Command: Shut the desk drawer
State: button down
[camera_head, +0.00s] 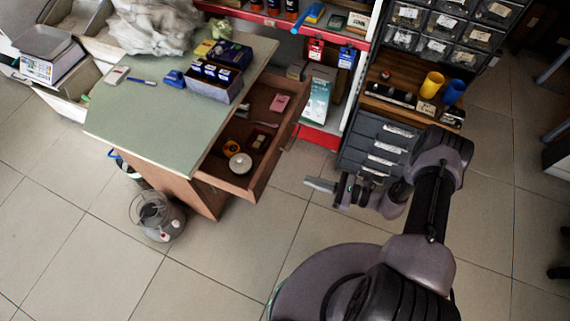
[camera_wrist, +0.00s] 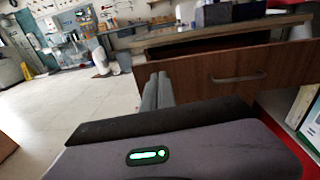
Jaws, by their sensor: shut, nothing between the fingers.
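The desk (camera_head: 175,95) has a green top and a wooden body. Its drawer (camera_head: 228,180) is pulled out on the right side, with small items such as a white round object, a pink pad and dark boxes inside. In the wrist view the drawer front (camera_wrist: 235,76) is a brown wooden panel with a metal bar handle (camera_wrist: 238,77). My gripper (camera_head: 318,185) is shut and empty, to the right of the drawer front and apart from it. In the wrist view its fingers (camera_wrist: 158,85) point toward the left part of the drawer front.
A red-edged shelf (camera_head: 320,133) and a grey drawer cabinet (camera_head: 375,145) stand behind and right of the drawer. A box (camera_head: 215,83) sits on the desk edge. A round machine (camera_head: 157,216) stands on the floor at the desk's near corner. Tiled floor in front is clear.

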notch_tip(320, 180, down, 2)
jog(key=m+t, duration=0.1)
jog(key=b, duration=0.3)
send_near(264, 170)
jog(key=x, duration=0.6)
jog(key=shift+w+a, duration=0.1)
jog(key=shift+a, duration=0.3)
jog(key=shift+r, duration=0.1)
jog(key=shift+a, duration=0.1)
